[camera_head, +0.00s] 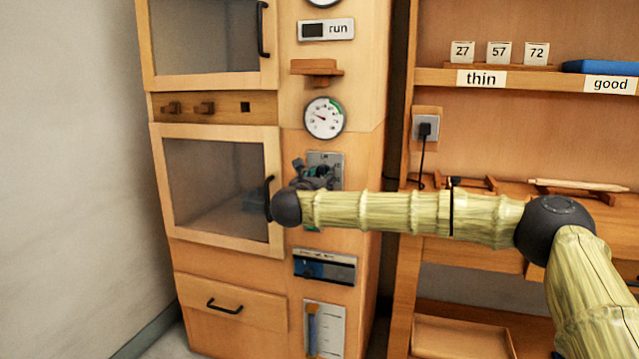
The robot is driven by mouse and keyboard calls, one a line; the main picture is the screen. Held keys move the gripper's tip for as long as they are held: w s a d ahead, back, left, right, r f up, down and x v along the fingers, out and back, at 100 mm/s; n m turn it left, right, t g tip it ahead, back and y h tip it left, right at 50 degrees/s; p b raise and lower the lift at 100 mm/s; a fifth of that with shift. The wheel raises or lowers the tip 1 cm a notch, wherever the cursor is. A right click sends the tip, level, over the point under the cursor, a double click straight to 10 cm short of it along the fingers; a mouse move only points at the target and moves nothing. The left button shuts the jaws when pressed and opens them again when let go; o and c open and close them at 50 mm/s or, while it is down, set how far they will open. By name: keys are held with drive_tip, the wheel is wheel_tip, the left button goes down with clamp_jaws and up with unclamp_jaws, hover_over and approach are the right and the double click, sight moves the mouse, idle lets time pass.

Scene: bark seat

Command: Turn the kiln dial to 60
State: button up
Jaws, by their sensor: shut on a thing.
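The kiln is a tall wooden cabinet (355,225) with a narrow control column on its right side. A grey plate (333,162) with small markings sits in that column below a round gauge. My gripper (312,174) is at this plate, in front of its lower left part. It is shut on the kiln dial, which is mostly hidden behind the fingers and wrist. Its setting cannot be read. My arm reaches in from the right and covers the area just below the plate.
A white round gauge (324,118) with a green zone is above. A "run" display (326,29) and a small wooden ledge (317,69) are higher. The glass door's dark handle (269,198) is close left of my wrist. A socket (426,126) with a plugged cord is to the right.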

drive_tip(key=shift+f, duration=0.1)
idle(0.3)
drive_tip(key=o, duration=0.9)
drive_tip(key=shift+s, duration=0.1)
drive_tip(key=v, duration=1.1)
drive_tip(key=shift+s+a, duration=0.15)
drive_tip(key=shift+s, duration=0.2)
